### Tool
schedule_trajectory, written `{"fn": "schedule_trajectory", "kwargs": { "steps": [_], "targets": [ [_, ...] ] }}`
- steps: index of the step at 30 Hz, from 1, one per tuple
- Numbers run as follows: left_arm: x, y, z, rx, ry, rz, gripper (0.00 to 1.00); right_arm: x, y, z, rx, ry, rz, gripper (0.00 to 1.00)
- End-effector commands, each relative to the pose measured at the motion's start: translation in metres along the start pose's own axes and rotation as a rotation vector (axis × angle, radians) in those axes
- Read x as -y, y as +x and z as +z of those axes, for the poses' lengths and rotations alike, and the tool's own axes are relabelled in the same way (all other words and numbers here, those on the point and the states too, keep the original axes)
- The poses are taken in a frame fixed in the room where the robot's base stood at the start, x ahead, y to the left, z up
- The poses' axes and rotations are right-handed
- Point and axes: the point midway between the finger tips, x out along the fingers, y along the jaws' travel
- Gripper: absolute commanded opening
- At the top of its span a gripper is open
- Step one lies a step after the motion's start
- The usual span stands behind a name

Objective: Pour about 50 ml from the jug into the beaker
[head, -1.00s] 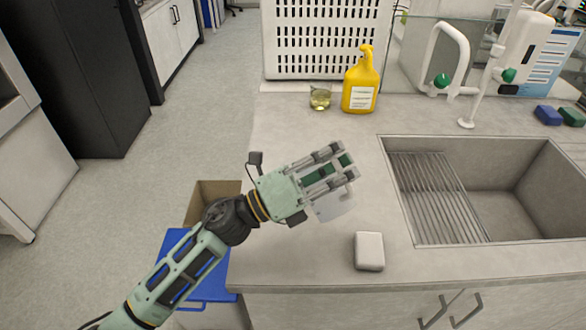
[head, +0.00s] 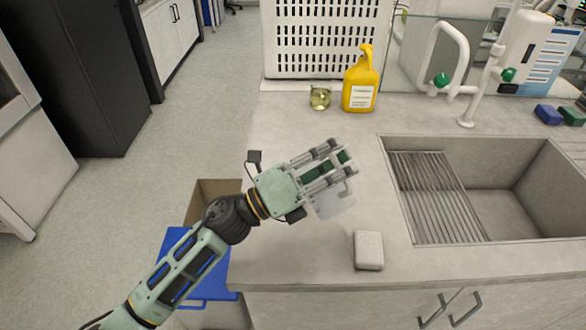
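My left gripper (head: 346,157) reaches over the counter from the left. Its two fingers stand apart, with green parts between them. A clear, colourless vessel that looks like the jug (head: 338,204) shows just below the lower finger; a small curved piece like a handle is at its upper right. The gripper hides part of it, and I cannot tell whether they touch or how full it is. A small glass beaker (head: 320,97) with yellowish contents stands at the back of the counter, well apart from the gripper. My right gripper is out of view.
A yellow bottle (head: 360,84) stands just right of the beaker. A white perforated crate (head: 322,38) is behind. A small white block (head: 368,250) lies near the front edge. A sink (head: 500,188) with a rack is at the right. The counter between gripper and beaker is clear.

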Motion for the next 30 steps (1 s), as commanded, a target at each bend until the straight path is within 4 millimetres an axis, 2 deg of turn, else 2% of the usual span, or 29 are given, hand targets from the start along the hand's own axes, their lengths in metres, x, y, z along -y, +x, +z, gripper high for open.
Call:
{"fn": "schedule_trajectory", "kwargs": {
  "steps": [12, 15, 18, 23, 30],
  "targets": [
    [0.000, 0.000, 0.000, 0.002, -0.002, -0.002, 0.00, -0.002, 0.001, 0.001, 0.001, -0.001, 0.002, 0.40],
    [-0.016, -0.008, -0.029, -0.079, 0.154, 0.001, 0.00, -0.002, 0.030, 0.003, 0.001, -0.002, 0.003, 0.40],
    [-0.021, -0.010, -0.053, -0.157, 0.309, 0.003, 0.00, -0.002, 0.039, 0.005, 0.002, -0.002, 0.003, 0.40],
    [-0.017, -0.007, -0.054, -0.168, 0.336, 0.004, 0.00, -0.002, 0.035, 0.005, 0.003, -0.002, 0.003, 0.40],
    [-0.021, -0.009, -0.074, -0.213, 0.422, 0.006, 0.00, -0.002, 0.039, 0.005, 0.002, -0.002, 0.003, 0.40]
  ]
}}
